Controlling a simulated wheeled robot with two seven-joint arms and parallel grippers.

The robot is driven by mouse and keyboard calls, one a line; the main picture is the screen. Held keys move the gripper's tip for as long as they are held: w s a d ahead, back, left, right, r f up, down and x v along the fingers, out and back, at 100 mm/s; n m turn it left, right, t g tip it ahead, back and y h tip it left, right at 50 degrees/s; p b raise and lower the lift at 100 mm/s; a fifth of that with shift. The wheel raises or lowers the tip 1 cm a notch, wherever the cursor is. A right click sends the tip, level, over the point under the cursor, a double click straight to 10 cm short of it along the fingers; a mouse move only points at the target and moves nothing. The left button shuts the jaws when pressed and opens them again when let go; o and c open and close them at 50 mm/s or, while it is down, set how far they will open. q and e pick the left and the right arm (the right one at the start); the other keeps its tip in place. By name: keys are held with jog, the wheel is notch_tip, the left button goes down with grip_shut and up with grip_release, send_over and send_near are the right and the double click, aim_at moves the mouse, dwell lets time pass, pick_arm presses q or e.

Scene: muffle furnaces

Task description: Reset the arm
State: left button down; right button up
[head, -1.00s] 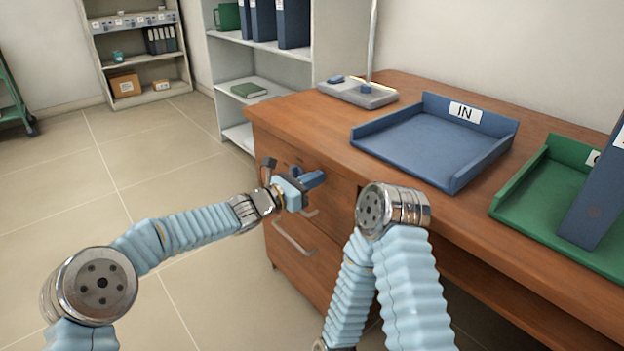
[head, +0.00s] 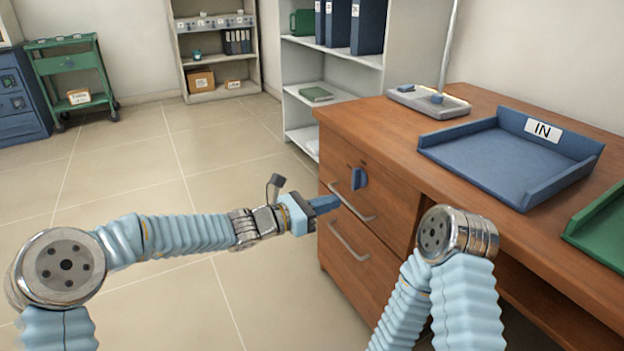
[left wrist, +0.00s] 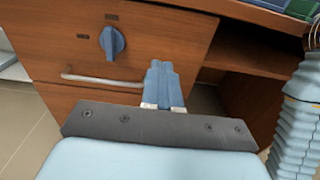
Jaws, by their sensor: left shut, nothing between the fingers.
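My left arm reaches in from the left in the head view. Its gripper (head: 324,204) is shut and empty, just left of the desk's drawer front. In the left wrist view the two blue fingers (left wrist: 162,84) lie together, with the drawer fronts beyond them. A blue knob (head: 359,179) sits on the upper drawer front and also shows in the left wrist view (left wrist: 112,42), left of the fingers and apart from them. My right arm is bent in front of the desk in the head view; its gripper is not in view.
The wooden desk (head: 480,104) has silver drawer handles (head: 349,239) close to my left gripper. A blue IN tray (head: 500,160) and a green tray (head: 604,228) stand on top. Shelves and a green cart (head: 72,72) stand behind. The floor at left is open.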

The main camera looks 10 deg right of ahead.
pick_arm(q)
jog(key=s+a+f+m+g+y, duration=0.1)
jog(key=s+a+f+m+y, duration=0.2)
jog(key=f, duration=0.6)
jog(key=s+a+f+m+g+y, duration=0.25)
jog(key=s+a+f, duration=0.2)
jog(key=f, duration=0.45)
jog(key=s+a+f+m+g+y, duration=0.1)
jog(key=s+a+f+m+y, duration=0.2)
jog(key=f, duration=0.6)
jog(key=s+a+f+m+y, duration=0.2)
jog(key=s+a+f+m, duration=0.3)
jog(key=s+a, duration=0.3)
jog(key=s+a+f+m+y, duration=0.2)
jog(key=s+a+f+m, duration=0.4)
jog(key=s, duration=0.4)
jog(key=a+f, duration=0.1)
jog(key=a, duration=0.1)
jog(key=shift+a+f, duration=0.2)
jog(key=shift+a, duration=0.15)
jog(key=shift+w, duration=0.1)
